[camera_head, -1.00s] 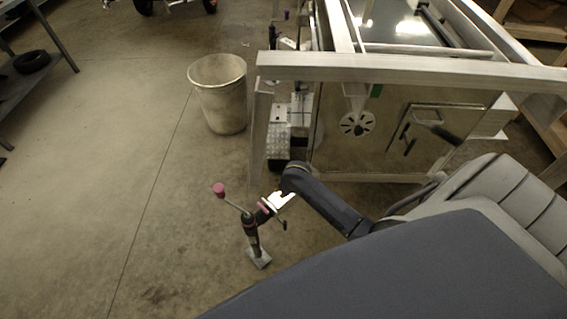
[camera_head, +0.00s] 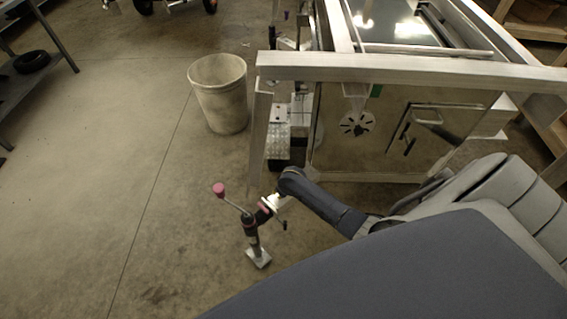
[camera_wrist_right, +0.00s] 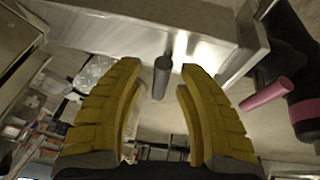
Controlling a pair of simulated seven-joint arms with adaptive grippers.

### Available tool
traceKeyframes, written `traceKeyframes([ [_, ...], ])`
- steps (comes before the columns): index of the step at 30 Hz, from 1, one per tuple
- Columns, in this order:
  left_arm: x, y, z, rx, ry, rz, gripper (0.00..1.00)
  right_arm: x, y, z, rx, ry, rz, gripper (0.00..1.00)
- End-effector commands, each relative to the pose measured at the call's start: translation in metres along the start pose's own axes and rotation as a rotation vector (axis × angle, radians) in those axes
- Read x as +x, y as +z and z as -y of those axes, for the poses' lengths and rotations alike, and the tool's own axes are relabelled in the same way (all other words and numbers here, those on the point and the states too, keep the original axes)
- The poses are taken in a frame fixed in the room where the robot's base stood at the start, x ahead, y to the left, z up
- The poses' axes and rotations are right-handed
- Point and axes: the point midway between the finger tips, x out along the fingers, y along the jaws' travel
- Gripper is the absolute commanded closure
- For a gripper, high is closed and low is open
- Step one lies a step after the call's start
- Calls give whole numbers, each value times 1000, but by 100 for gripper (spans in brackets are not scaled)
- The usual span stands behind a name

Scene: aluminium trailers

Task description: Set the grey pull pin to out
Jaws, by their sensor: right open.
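The grey pull pin (camera_wrist_right: 161,78) shows in the right wrist view as a short dark grey cylinder by a pale metal beam. My right gripper (camera_wrist_right: 160,70) has two yellow fingers, spread apart. The pin's end lies between the fingertips, with a visible gap on both sides. In the head view my right arm comes in from the right and ends beside the jack (camera_head: 252,236); its fingers and the pin are too small or hidden to make out there. My left gripper is not in view.
The jack carries a handle with a pink knob (camera_head: 218,190). In the wrist view a pink grip (camera_wrist_right: 266,94) is close to the right finger. The trailer's aluminium frame (camera_head: 400,68) stands behind my arm. A bin (camera_head: 219,100) stands at left; the floor there is clear.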

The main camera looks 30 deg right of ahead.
Motion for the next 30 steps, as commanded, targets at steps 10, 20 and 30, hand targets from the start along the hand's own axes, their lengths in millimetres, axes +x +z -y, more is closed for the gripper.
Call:
traceKeyframes([
  [10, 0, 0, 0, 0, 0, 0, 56, 0, 0, 0, 0, 0, 0, 75],
  [20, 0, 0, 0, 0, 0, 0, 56, 0, 0, 0, 0, 0, 0, 100],
  [30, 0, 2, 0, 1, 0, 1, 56, -4, -9, 6, -11, -6, -3, 100],
])
